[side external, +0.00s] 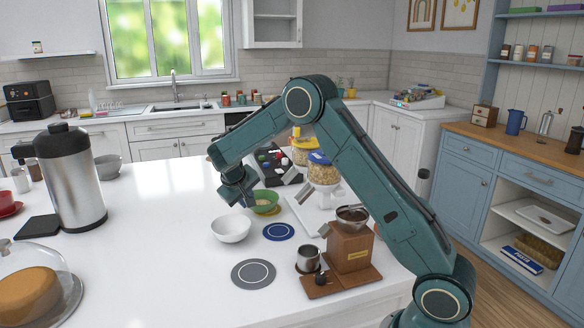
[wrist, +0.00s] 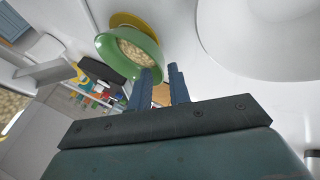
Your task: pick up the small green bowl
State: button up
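The small green bowl (side external: 266,196) stands on a yellow round mat (side external: 269,211) near the middle of the island. In the wrist view the green bowl (wrist: 104,44) is at upper left and holds pale, grainy contents. The yellow mat (wrist: 133,20) shows behind it. My gripper (side external: 248,200) reaches down at the bowl's left side. In the wrist view my gripper's two fingers (wrist: 160,70) are apart, with the bowl's near rim at or between their tips. I cannot tell whether they touch the rim.
A white bowl (side external: 231,230) stands close to my gripper, in front. A blue mat (side external: 278,232) and a grey mat (side external: 253,274) lie nearby. A wooden grinder (side external: 350,248) and metal cup (side external: 308,258) stand right. The island's left middle is clear.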

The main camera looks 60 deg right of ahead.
aim_at(262, 204)
jog(key=shift+x, duration=1.85)
jog(key=shift+a, duration=0.1)
grip_shut()
